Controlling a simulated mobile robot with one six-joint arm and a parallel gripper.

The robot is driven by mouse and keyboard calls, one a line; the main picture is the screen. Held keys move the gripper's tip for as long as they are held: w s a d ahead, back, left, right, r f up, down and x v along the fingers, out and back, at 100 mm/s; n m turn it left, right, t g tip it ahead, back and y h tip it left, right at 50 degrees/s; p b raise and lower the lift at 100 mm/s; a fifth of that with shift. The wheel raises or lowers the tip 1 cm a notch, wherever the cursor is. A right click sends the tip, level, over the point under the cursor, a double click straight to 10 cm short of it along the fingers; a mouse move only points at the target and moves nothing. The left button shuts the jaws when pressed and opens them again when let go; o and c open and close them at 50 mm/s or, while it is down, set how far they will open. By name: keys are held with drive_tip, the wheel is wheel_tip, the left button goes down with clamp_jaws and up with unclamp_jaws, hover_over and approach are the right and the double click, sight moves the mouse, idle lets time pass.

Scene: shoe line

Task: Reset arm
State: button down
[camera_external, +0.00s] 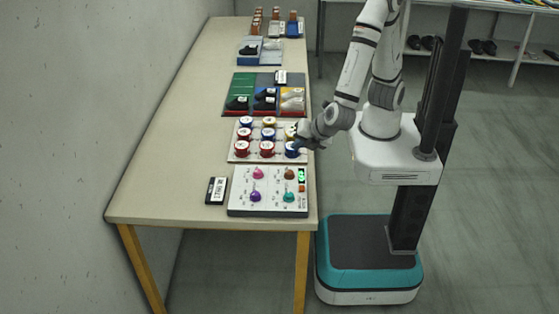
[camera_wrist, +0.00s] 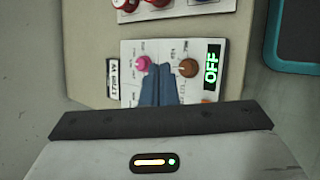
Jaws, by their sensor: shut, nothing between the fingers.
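My arm reaches from the right over the table's right edge in the external view, with my gripper (camera_external: 299,141) beside the right side of the board of red and blue round pieces (camera_external: 238,151). In the wrist view my gripper (camera_wrist: 160,72) shows two blue fingers pressed together with nothing between them. Past the fingers lies the white control panel (camera_external: 237,205), with a pink knob (camera_wrist: 142,63), a brown knob (camera_wrist: 188,67) and a green display reading OFF (camera_wrist: 212,64). The fingers hide part of the panel.
A black label block (camera_external: 216,191) lies left of the panel. Farther back are the green, blue and yellow shoe tray (camera_external: 239,84), a blue box (camera_external: 249,48) and brown-topped bottles (camera_external: 275,17). The table's left strip is clear. A wall stands along the left.

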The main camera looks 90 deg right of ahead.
drive_tip(key=s+d+r+m+g+y, duration=0.1)
drive_tip(key=s+d+r+m+y, duration=0.1)
drive_tip(key=d+r+m, duration=0.5)
drive_tip(key=s+d+r+m+g+y, duration=0.2)
drive_tip(key=d+r+m, duration=0.5)
drive_tip(key=d+m, duration=0.4)
drive_tip(key=s+d+y, duration=0.1)
drive_tip(key=s+d, duration=0.1)
drive_tip(key=d, duration=0.2)
drive_tip(key=shift+s, duration=0.4)
drive_tip(key=c, duration=2.2)
unclamp_jaws()
